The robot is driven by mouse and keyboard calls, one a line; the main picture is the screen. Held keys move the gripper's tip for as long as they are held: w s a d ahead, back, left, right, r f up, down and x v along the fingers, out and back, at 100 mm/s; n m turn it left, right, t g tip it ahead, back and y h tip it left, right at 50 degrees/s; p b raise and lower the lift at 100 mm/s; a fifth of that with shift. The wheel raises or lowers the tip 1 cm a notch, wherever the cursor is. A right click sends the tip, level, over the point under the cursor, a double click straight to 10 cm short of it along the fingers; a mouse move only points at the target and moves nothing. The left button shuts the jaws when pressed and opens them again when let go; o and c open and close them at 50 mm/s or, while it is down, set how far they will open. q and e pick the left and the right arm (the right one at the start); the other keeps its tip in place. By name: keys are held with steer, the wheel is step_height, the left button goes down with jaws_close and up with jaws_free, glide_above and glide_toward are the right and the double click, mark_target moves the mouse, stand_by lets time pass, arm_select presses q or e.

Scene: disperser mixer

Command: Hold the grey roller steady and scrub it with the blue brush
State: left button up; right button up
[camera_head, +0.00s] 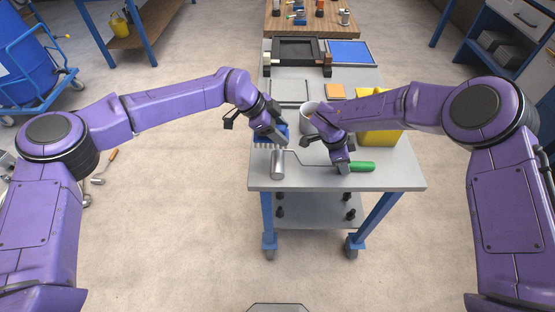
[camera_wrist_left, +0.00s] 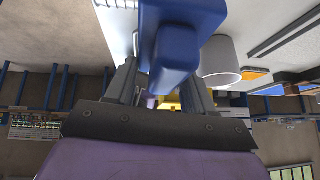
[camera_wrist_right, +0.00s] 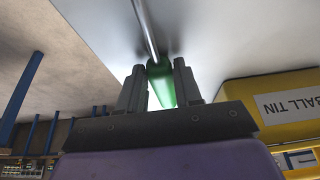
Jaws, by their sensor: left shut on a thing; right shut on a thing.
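The grey roller (camera_head: 277,164) lies at the left front of the table, joined by a bent wire to a green handle (camera_head: 362,167). My right gripper (camera_head: 343,168) is shut on the green handle, which also shows between its fingers in the right wrist view (camera_wrist_right: 162,85). My left gripper (camera_head: 277,135) is shut on the blue brush (camera_head: 280,131), whose blue handle fills the left wrist view (camera_wrist_left: 180,45). The brush's pale bristles point down just behind the roller. I cannot tell whether they touch it. Part of the brush is hidden by my left gripper.
A white pot (camera_head: 308,118) stands behind the wire, and a yellow tin (camera_head: 380,128) stands behind the green handle. An orange block (camera_head: 335,91), a black tray (camera_head: 297,52) and a blue sheet (camera_head: 350,52) lie farther back. The table's front edge (camera_head: 330,188) is clear.

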arm_select(q)
steer(key=a+r, duration=0.1)
steer(key=r, duration=0.1)
steer(key=a+r, duration=0.1)
steer(key=r, duration=0.5)
steer(key=shift+s+a+r, duration=0.2)
steer(key=shift+a, duration=0.2)
arm_select(e)
steer(key=o, duration=0.7)
steer(key=shift+c, duration=0.2)
steer(key=shift+r, duration=0.1)
arm_select(q)
steer(key=shift+r+p, duration=0.7)
steer(key=shift+p, duration=0.05)
arm_select(e)
steer(key=shift+r, duration=0.55)
arm_select(q)
steer(key=shift+f, duration=0.1)
arm_select(e)
steer(key=o, duration=0.6)
steer(key=shift+c, duration=0.2)
steer(key=v, duration=1.2)
